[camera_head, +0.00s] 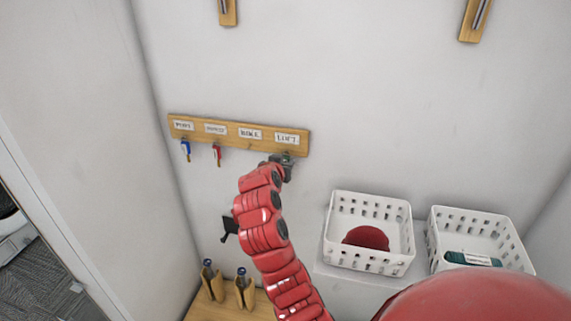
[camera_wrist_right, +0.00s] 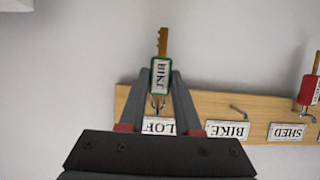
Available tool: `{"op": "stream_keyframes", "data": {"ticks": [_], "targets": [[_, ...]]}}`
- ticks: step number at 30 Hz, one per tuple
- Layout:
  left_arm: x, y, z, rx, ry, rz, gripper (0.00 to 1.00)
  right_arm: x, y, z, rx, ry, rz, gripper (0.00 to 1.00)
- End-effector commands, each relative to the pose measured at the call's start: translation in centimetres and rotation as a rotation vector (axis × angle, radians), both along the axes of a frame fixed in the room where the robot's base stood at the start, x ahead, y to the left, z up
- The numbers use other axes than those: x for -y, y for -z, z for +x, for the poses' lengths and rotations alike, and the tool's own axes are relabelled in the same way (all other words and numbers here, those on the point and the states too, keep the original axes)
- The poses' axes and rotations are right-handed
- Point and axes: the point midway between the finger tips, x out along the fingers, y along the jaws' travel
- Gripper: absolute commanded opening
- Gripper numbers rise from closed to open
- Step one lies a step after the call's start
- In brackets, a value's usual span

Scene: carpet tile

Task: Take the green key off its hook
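The green key (camera_wrist_right: 160,75), with a white BIKE tag on its head, is at the hook above the partly covered LOFT label, at one end of the wooden key rack (camera_head: 228,133). The wrist view shows the rack upside down. My right gripper (camera_wrist_right: 161,78) has one finger on each side of the key's head, with no clear gap. The gripper also shows at the LOFT end in the head view (camera_head: 286,160), where it hides the green key. The key appears to be still at its hook. My left gripper is not in view.
A blue key (camera_head: 186,150) and a red key (camera_head: 216,155) hang to the left; the BIKE hook (camera_wrist_right: 238,110) is empty. Two white baskets (camera_head: 370,198) (camera_head: 482,218) stand lower right. Bottles in wooden holders (camera_head: 245,292) stand below.

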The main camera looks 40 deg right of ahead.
Motion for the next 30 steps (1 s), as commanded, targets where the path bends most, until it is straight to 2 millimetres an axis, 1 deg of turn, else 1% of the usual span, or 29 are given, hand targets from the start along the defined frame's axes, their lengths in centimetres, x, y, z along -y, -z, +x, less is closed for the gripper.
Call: {"op": "stream_keyframes", "data": {"ticks": [1,3,4,14,17,20,26,30], "targets": [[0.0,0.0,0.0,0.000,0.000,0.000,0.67,0.0,0.0,0.0,0.000,0.000,0.000,0.14],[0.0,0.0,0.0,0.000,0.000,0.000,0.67,0.0,0.0,0.0,0.000,0.000,0.000,0.01],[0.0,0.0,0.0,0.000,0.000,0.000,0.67,0.0,0.0,0.0,0.000,0.000,0.000,0.00],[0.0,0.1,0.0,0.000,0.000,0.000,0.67,0.0,0.0,0.0,0.001,0.000,-0.001,0.00],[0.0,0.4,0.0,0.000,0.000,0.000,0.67,0.0,-0.1,0.0,0.002,-0.001,-0.001,0.00],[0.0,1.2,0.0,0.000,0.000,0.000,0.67,0.0,-0.2,0.1,0.005,-0.001,0.000,0.00],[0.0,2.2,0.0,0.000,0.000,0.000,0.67,-2.0,-0.4,-1.5,0.004,-0.004,-0.003,0.00],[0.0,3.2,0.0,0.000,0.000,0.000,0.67,-4.1,-0.3,-3.3,0.005,-0.005,-0.003,0.00]]}}
